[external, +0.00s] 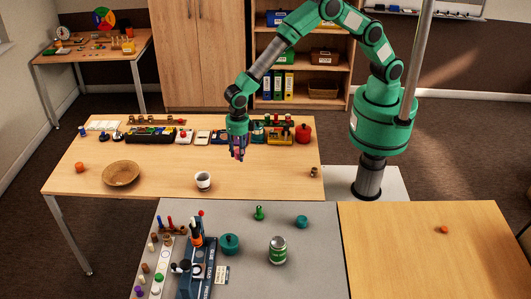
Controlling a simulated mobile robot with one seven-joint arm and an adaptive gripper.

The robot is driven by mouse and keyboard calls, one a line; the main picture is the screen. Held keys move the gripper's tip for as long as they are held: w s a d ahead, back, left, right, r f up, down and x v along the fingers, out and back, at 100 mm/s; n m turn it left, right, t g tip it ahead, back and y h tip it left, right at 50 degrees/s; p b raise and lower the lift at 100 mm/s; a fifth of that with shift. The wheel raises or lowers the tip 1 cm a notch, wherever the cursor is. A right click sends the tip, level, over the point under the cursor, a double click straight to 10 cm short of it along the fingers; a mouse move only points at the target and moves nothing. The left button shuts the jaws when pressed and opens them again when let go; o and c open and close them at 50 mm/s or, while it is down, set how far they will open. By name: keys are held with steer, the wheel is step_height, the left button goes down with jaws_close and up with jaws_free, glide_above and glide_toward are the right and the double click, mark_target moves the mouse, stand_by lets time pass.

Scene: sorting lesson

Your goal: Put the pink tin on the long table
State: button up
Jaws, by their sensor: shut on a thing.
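My gripper (238,155) points down over the back middle of the long wooden table (150,180). It is shut on a small pink thing, which looks like the pink tin (238,152); the fingers hide most of it. I cannot tell from this view whether the tin touches the table top or hangs just above it.
Trays and small items line the table's back edge, with a red pot (303,133) at right. Bare wood lies right of the cup. A grey table (320,270) adjoins.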

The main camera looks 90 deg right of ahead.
steer(key=w+d+m, duration=0.2)
steer(key=w+d, duration=0.2)
steer(key=d, duration=1)
steer(key=w+d+m, duration=0.3)
steer(key=w+d, duration=0.2)
steer(key=d, duration=0.9)
steer(key=d+m, duration=0.3)
steer(key=d, duration=2)
steer(key=shift+s+a+f+b, duration=0.1)
steer(key=shift+a+f, duration=0.05)
steer(key=shift+f, duration=0.7)
steer(key=shift+s+a+f+b, duration=0.1)
steer(key=shift+f, duration=0.7)
steer(key=shift+s+a+f+b, duration=0.1)
steer(key=shift+a+f, duration=0.05)
steer(key=shift+f, duration=0.7)
steer(key=shift+w+f+b, duration=0.1)
steer(key=shift+f+b, duration=0.35)
steer(key=shift+f, duration=2.65)
steer(key=shift+f+b, duration=0.3)
steer(key=shift+f, duration=1.6)
